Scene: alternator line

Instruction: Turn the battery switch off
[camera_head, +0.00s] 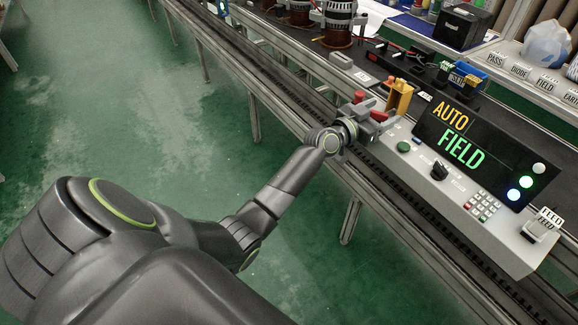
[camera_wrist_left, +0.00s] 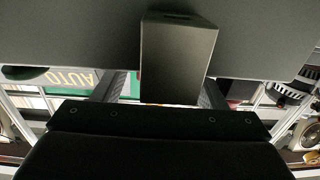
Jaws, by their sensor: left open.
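My left gripper (camera_head: 379,114) is open at the left end of the grey control console (camera_head: 470,232). A red part (camera_head: 378,116) shows at its fingers; I cannot tell if this is the battery switch or if they touch it. A red knob (camera_head: 359,96) and a yellow upright part (camera_head: 399,97) stand close by. In the left wrist view, which is upside down, a dark grey block (camera_wrist_left: 178,60) fills the space between the two finger sides and hides what lies behind it. The battery switch's position cannot be read. My right gripper is not in view.
The console bears a green button (camera_head: 404,146), a black rotary knob (camera_head: 439,171), a keypad (camera_head: 482,207) and a display (camera_head: 475,150) reading AUTO FIELD. A black box (camera_head: 461,26) and a blue bin (camera_head: 467,76) stand behind. The green floor (camera_head: 150,130) is clear.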

